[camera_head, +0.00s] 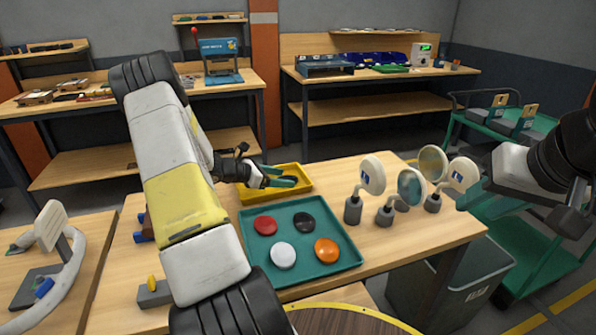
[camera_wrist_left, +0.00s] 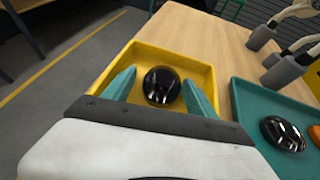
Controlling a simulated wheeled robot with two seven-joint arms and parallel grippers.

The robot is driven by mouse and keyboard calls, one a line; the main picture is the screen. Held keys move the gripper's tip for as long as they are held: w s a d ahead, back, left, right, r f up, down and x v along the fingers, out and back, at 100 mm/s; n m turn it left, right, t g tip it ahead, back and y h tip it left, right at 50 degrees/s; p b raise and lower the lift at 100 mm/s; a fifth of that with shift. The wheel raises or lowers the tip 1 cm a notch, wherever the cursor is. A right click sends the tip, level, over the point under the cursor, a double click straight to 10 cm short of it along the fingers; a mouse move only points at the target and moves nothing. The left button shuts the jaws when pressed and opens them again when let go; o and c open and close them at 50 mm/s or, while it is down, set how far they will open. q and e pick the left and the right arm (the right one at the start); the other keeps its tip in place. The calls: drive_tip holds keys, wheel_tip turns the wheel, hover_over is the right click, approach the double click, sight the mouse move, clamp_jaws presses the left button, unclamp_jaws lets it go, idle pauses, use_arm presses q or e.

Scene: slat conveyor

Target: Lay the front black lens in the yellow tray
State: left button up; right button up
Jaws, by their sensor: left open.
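A black lens (camera_wrist_left: 161,87) lies in the yellow tray (camera_wrist_left: 203,72), which also shows in the head view (camera_head: 308,186). My left gripper (camera_head: 281,182) is open over this tray, with one teal finger on each side of the lens. In the wrist view a gap shows between the lens and each finger. In the head view the gripper largely hides this lens. Another black lens (camera_head: 304,222) lies in the teal tray (camera_head: 296,256) and also shows in the left wrist view (camera_wrist_left: 283,133).
The teal tray also holds a red lens (camera_head: 265,225), a white lens (camera_head: 283,255) and an orange lens (camera_head: 326,250). Several round mirrors on stands (camera_head: 372,175) stand to the right of the trays. A grey bin (camera_head: 450,285) is beside the table.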

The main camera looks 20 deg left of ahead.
use_arm(q)
drive_tip(key=shift+s+d+r, duration=0.1)
drive_tip(key=shift+s+d, duration=0.05)
drive_tip(key=shift+s, duration=0.1)
drive_tip(key=v, duration=1.1)
drive_tip(key=shift+s+a+r, duration=0.15)
drive_tip(key=shift+a+r, duration=0.05)
drive_tip(key=shift+r, duration=0.25)
drive_tip(key=s+d+r+m+g+y, duration=0.1)
drive_tip(key=s+d+r+m+g, duration=0.25)
drive_tip(key=d+r+m, duration=0.45)
drive_tip(key=s+d+r+m+g+y, duration=0.15)
drive_tip(key=s+d+r+m, duration=0.3)
drive_tip(key=d, duration=0.65)
drive_tip(key=s+d+r+m+y, duration=0.2)
drive_tip(key=s+d+r+m, duration=0.1)
drive_tip(key=s+m, duration=0.5)
drive_tip(key=s+d+r+m+t+y, duration=0.1)
drive_tip(key=s+d+r+m+y, duration=0.1)
drive_tip(key=s+m, duration=0.5)
drive_tip(key=shift+s+d+r+m+t, duration=0.35)
drive_tip(key=shift+s+d+r, duration=0.1)
drive_tip(key=shift+d+r, duration=0.3)
